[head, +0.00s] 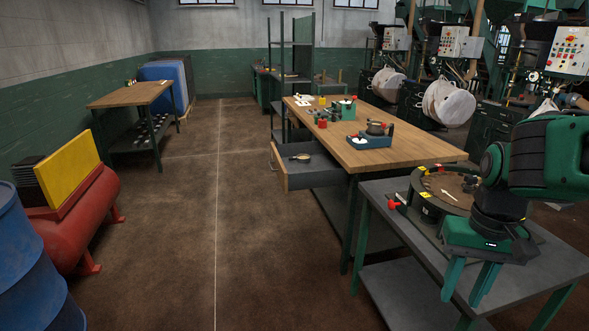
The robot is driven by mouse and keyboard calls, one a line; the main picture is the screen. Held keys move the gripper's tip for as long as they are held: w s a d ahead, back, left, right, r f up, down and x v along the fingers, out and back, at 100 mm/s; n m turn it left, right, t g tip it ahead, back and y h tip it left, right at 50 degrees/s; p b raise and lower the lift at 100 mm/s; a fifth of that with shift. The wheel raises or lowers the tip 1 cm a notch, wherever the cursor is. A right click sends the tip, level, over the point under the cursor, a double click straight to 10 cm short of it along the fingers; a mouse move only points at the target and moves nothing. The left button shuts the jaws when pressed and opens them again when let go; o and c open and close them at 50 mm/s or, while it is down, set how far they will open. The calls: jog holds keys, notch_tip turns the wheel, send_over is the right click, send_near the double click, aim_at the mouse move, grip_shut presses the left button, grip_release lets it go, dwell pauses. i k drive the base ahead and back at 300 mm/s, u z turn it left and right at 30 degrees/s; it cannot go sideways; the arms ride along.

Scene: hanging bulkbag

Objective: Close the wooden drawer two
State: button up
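A drawer (279,168) with a wooden front stands pulled out from the left side of the long wooden-topped workbench (407,152). Its dark interior shows, with a small round pan-like item (301,157) inside. I cannot read a number on it. My gripper (468,291) is at the lower right, pointing down, far from the drawer and near the front edge of the grey metal table. Its two green fingers are apart with nothing visible between them.
The grey table (391,222) carries a round dark device (440,192) beside my arm. Several small tools lie on the workbench. A blue barrel (25,262) and red tank (88,215) stand at left. The brown floor (190,220) between is clear.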

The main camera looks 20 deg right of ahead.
aim_at(309, 162)
jog(key=z, duration=0.1)
jog(key=i, duration=1)
jog(key=u, duration=0.1)
jog(key=k, duration=1.2)
jog(key=u, duration=0.75)
jog(key=i, duration=1)
jog(key=u, duration=0.4)
jog(key=i, duration=1.3)
jog(key=z, duration=1)
jog(key=i, duration=0.5)
jog(key=z, duration=0.25)
